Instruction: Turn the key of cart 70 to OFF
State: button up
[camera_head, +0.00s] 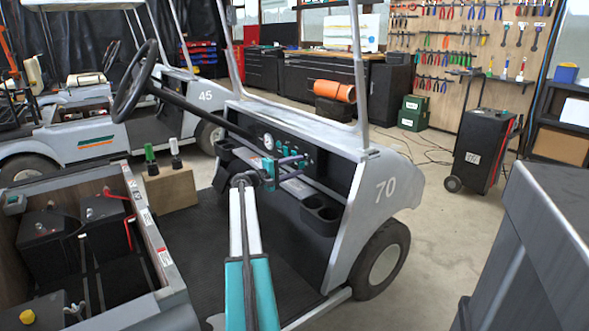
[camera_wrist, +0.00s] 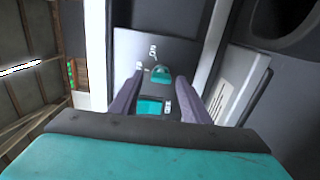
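Cart 70 (camera_head: 386,212) is the near grey cart, with its number on the side panel. My gripper (camera_head: 303,161) reaches toward its black dashboard (camera_head: 338,165). In the wrist view my gripper (camera_wrist: 157,100) has its two dark fingers apart, with nothing held between them. Beyond the fingertips is a grey switch plate (camera_wrist: 185,52). A teal key-like knob (camera_wrist: 161,75) sits on it between the fingers, with small marks above and to its left, too small to read surely. Below it is a teal rectangular switch (camera_wrist: 150,106). I cannot tell the key's position or any finger contact.
The steering wheel (camera_head: 135,82) and roof posts of the cart rise at the left and over the dashboard. Cup holders (camera_head: 322,213) stick out right of my arm. The open battery bay (camera_head: 70,245) is at left. A grey cabinet (camera_head: 535,250) stands at right.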

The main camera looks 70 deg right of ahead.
jog(key=shift+a, duration=0.25)
jog(key=p+v, duration=0.2)
jog(key=v, duration=1.1)
jog(key=shift+a, duration=0.2)
jog(key=shift+w+p, duration=0.1)
jog(key=shift+p, duration=0.2)
